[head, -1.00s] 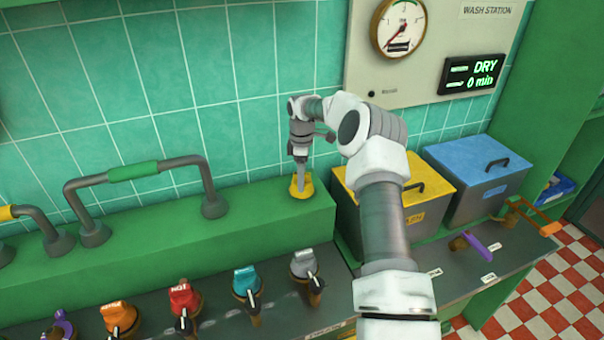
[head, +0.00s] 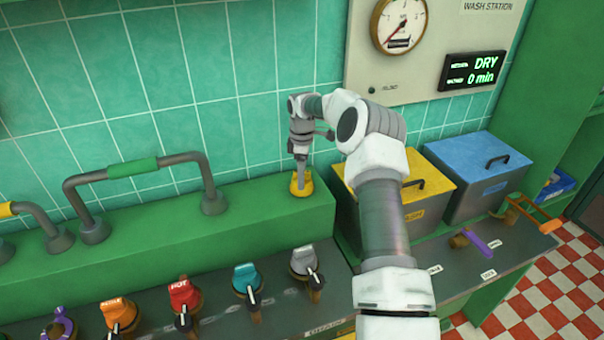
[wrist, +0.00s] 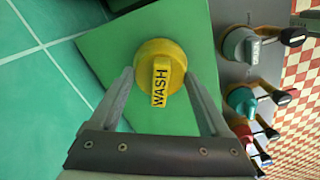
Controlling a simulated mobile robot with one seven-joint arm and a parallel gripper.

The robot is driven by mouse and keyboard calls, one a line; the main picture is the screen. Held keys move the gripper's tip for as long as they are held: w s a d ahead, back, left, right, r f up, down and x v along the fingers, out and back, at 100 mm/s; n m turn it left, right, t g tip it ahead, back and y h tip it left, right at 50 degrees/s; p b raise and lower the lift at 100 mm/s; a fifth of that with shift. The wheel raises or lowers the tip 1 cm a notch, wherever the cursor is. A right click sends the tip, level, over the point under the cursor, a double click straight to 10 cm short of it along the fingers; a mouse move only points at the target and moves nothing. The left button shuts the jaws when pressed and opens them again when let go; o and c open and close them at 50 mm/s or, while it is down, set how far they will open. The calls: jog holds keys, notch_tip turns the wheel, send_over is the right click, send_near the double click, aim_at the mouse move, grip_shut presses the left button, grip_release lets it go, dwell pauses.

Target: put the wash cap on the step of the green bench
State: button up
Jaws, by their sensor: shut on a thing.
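The yellow wash cap (head: 301,184) sits at the right end of the raised green step (head: 262,208) of the bench. It also shows in the wrist view (wrist: 160,68), with the word WASH on its grip. My gripper (head: 300,172) is above it, pointing down, with its fingers on the cap. In the wrist view the fingers (wrist: 165,98) reach either side of the cap's grip. The cap looks upright and touching or very close to the step; I cannot tell exactly which.
Grey (head: 303,260), teal (head: 246,278), red (head: 184,295) and orange (head: 117,312) caps stand on the lower counter. Bent pipes (head: 140,172) rise from the step to the left. A yellow-lidded bin (head: 425,192) and a blue-lidded bin (head: 478,165) stand right. The display reads DRY, 0 min.

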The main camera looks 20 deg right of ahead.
jog(key=shift+f, duration=0.25)
jog(key=o, duration=1.1)
notch_tip(320, 180, up, 17)
jog(key=shift+r, duration=0.2)
